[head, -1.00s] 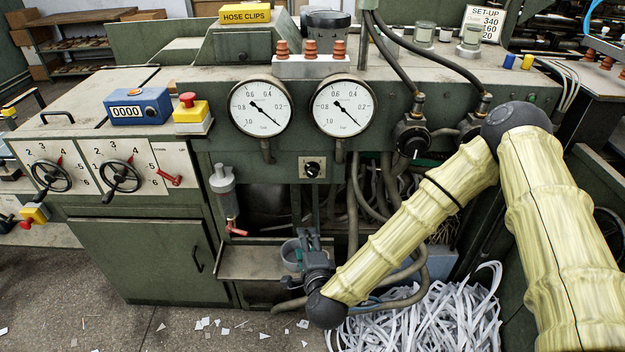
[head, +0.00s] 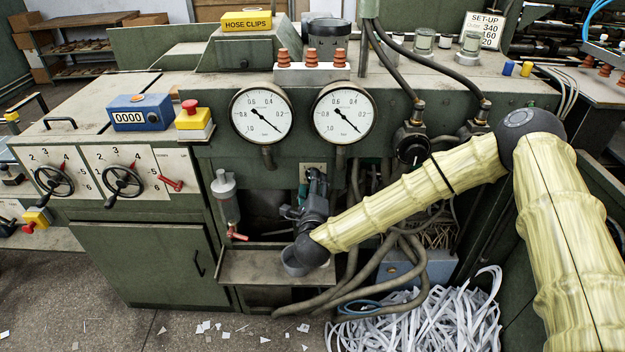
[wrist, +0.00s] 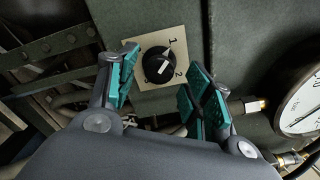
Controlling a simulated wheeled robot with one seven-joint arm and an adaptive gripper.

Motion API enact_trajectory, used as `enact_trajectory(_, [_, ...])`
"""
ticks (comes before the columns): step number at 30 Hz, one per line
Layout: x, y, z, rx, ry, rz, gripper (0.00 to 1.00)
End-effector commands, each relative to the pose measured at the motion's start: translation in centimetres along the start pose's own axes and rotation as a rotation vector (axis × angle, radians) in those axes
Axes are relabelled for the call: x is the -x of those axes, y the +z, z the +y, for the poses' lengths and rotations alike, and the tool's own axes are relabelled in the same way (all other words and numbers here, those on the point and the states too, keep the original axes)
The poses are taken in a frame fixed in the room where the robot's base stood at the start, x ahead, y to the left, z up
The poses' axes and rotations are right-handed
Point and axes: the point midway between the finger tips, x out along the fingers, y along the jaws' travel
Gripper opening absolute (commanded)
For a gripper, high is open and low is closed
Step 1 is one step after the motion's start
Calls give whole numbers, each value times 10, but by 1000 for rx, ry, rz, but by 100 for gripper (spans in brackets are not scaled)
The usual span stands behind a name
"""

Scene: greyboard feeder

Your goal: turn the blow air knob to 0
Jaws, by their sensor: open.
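A small black rotary knob (wrist: 158,66) sits on a square cream plate (wrist: 184,42) in the wrist view. The numbers 1 and 2 show on the plate; no 0 is visible, and a name label cannot be read. The knob has a pale pointer mark, but its exact setting is hard to tell. My gripper (wrist: 163,78) is open, with teal-padded fingers to the left and right of the knob in the picture. The knob appears between them, and no contact shows. In the head view, my gripper (head: 315,178) is in front of the plate and hides the knob.
Two pressure gauges (head: 261,114) (head: 343,112) are above the plate. Hoses hang to its right, and a clear cup with a red lever (head: 228,200) is to its left. A metal tray (head: 262,265) is below. Black valve knobs (head: 412,149) are further right.

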Motion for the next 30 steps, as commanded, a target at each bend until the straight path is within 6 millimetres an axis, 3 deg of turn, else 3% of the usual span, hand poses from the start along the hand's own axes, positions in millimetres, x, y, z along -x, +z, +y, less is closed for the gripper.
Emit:
enact_trajectory(6, [-17,0,0,1,0,0,51])
enact_trajectory(16, [-20,0,1,1,1,-1,51])
enact_trajectory(17, [-20,0,1,1,1,-1,49])
enact_trajectory(24, [-20,0,1,1,1,-1,5])
enact_trajectory(30, [-20,0,1,6,1,-1,5])
